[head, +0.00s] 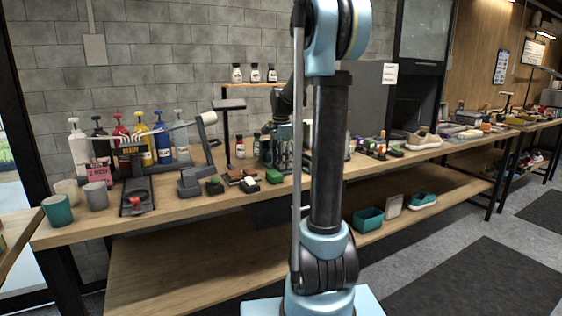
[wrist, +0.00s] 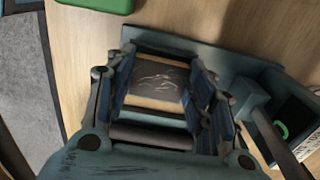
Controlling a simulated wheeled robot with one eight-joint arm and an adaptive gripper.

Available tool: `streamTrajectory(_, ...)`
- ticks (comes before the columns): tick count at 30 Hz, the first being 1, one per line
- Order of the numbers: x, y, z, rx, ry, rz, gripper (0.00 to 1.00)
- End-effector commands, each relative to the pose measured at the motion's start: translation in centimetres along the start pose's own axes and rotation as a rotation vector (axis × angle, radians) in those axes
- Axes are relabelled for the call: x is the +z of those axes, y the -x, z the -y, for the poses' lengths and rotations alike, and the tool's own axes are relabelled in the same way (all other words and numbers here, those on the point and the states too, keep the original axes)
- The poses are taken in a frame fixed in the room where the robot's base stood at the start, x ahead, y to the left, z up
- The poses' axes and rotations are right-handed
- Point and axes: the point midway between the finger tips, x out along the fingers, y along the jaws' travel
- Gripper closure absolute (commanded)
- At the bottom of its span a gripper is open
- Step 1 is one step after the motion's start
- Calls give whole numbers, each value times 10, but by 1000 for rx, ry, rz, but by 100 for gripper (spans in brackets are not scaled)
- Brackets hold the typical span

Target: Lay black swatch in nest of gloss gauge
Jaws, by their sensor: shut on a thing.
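My gripper (wrist: 160,88) is shut on a dark swatch (wrist: 162,77) with tan, wood-like edges and faint pale marks on its face. The swatch sits between the two finger pads. In the head view my gripper (head: 281,158) is over the bench, partly behind my arm, and the swatch cannot be made out there. A dark teal-grey fixture (wrist: 252,64), perhaps the gloss gauge, lies beside and partly under the gripper at right in the wrist view. It has a raised block and a dark recess with a green ring. I cannot tell whether the swatch touches it.
A green block (head: 273,176) lies left of the gripper; it also shows in the wrist view (wrist: 108,3). Pump bottles (head: 163,142) and cups (head: 58,210) fill the left end. The bench's front strip is mostly bare.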

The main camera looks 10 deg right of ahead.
Motion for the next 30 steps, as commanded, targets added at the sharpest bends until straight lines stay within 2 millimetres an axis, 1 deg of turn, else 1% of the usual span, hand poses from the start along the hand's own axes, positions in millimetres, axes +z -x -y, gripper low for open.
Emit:
streamTrajectory(5,0,-4,0,0,0,0,67)
streamTrajectory(6,0,-4,0,0,0,0,46)
streamTrajectory(8,0,-4,0,0,0,0,32)
streamTrajectory(9,0,-4,0,0,0,0,27)
streamTrajectory(19,0,-3,0,0,0,0,27)
streamTrajectory(22,0,0,0,0,0,0,27)
streamTrajectory(26,0,14,0,0,0,0,27)
streamTrajectory(30,0,38,0,0,0,0,27)
